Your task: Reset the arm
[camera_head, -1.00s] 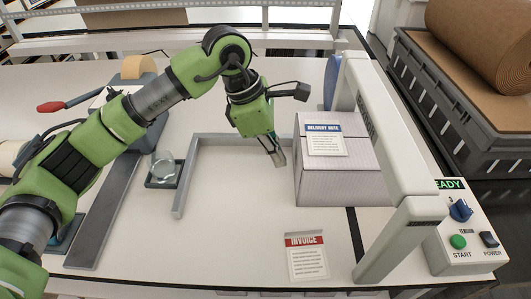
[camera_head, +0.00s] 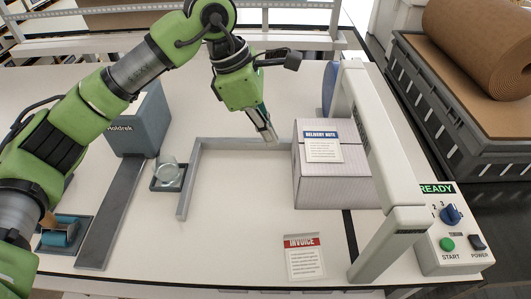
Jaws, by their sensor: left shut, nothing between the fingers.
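My left arm comes in from the left and arches over the table. Its green left gripper (camera_head: 268,134) points down above the back edge of the metal corner guide, to the left of the box. The fingers are together and hold nothing. The closed white box (camera_head: 333,187) stands at the right end of the guide, with a delivery note (camera_head: 322,146) on its top. My right gripper is not in the picture.
A white strapping arch (camera_head: 379,135) stands right of the box, beside a control panel (camera_head: 451,240) reading READY. An invoice (camera_head: 304,257) lies at the front. A grey dispenser (camera_head: 140,122), a small tray with a clear roll (camera_head: 168,173) and the metal guide (camera_head: 186,190) stand left. The guide's middle is clear.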

